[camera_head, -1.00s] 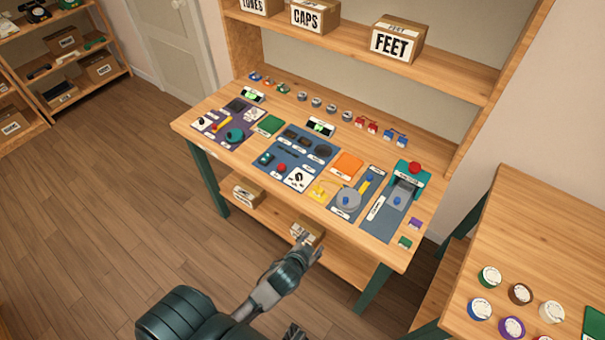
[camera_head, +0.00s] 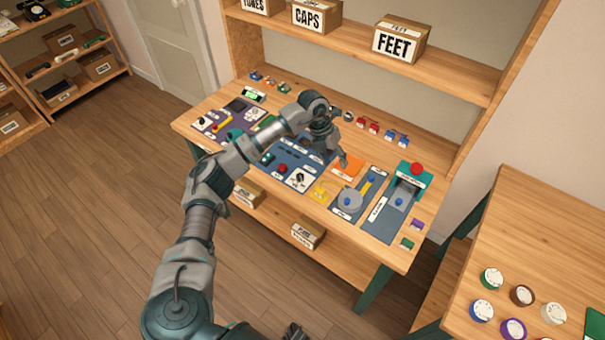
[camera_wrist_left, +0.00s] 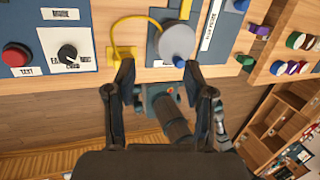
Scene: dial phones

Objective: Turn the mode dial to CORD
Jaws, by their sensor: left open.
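The mode dial is a black knob (camera_wrist_left: 67,53) on a white labelled plate, at the upper left of the left wrist view. In the head view its white plate (camera_head: 299,179) lies on the blue mat in the middle of the bench. The small label print is too blurred to read surely. My left gripper (camera_head: 341,161) is open and empty above the bench, near the orange pad. In the left wrist view its spread fingers (camera_wrist_left: 158,80) are to the right of the dial, apart from it. A dark part at the bottom edge of the head view may be my right gripper (camera_head: 294,333).
A red button (camera_wrist_left: 16,55) is left of the dial. A yellow block with a cord (camera_wrist_left: 122,52) and a grey disc (camera_wrist_left: 177,40) are to its right. A teal device with a red knob (camera_head: 416,169) stands at the bench's right end.

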